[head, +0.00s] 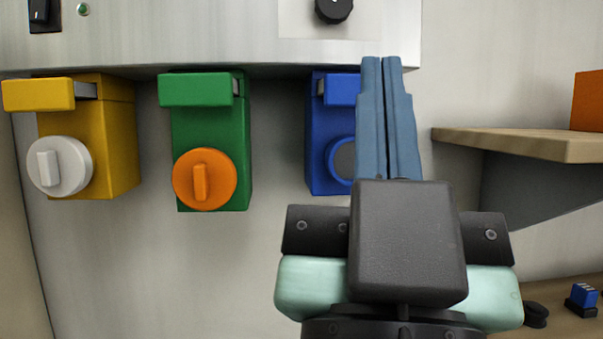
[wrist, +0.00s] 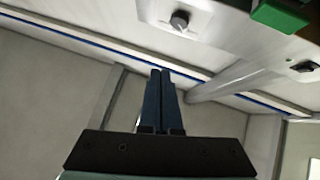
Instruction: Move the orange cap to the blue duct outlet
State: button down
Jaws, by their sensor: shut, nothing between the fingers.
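The orange cap (head: 222,179), round with a raised grip bar, sits on the front of the green duct outlet (head: 236,135). The blue duct outlet (head: 318,150) is to its right, and its round opening (head: 344,158) looks grey and uncapped. My gripper (head: 381,62) is shut and empty, its blue fingers pointing up in front of the blue outlet and covering its right part. In the wrist view my gripper (wrist: 160,72) also shows its fingers together, with a green block (wrist: 280,16), likely the green outlet's handle, at the upper right.
A yellow duct outlet (head: 118,140) with a white cap (head: 59,166) is at the left. A metal panel with a black knob (head: 333,9) is above. A wooden shelf (head: 540,143) with an orange box (head: 588,100) juts out at the right.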

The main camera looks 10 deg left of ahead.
jog(key=c, duration=1.5)
grip_release()
jog(key=shift+o, duration=1.3)
jog(key=shift+w+a, duration=0.2)
jog(key=shift+a, duration=0.1)
jog(key=o, duration=0.4)
jog(key=w+a+f+n+g+y+p, duration=0.2)
jog(key=w+a+g+y, duration=0.1)
jog(key=a, duration=0.4)
jog(key=shift+w+a+g+y+p, duration=0.25)
jog(key=shift+g+y+p, duration=0.2)
jog(key=shift+g, duration=0.25)
jog(key=n+g+p, duration=0.1)
jog(key=g+p, duration=0.1)
jog(key=g, duration=0.4)
send_near(198, 184)
jog(key=shift+y, duration=0.35)
jog(key=shift+d+p+x, duration=0.1)
jog(key=shift+p+x, duration=1.6)
jog(key=shift+x, duration=0.6)
jog(key=shift+d+p+x, duration=0.15)
jog(key=shift+p+x, duration=1.5)
jog(key=shift+x, duration=0.6)
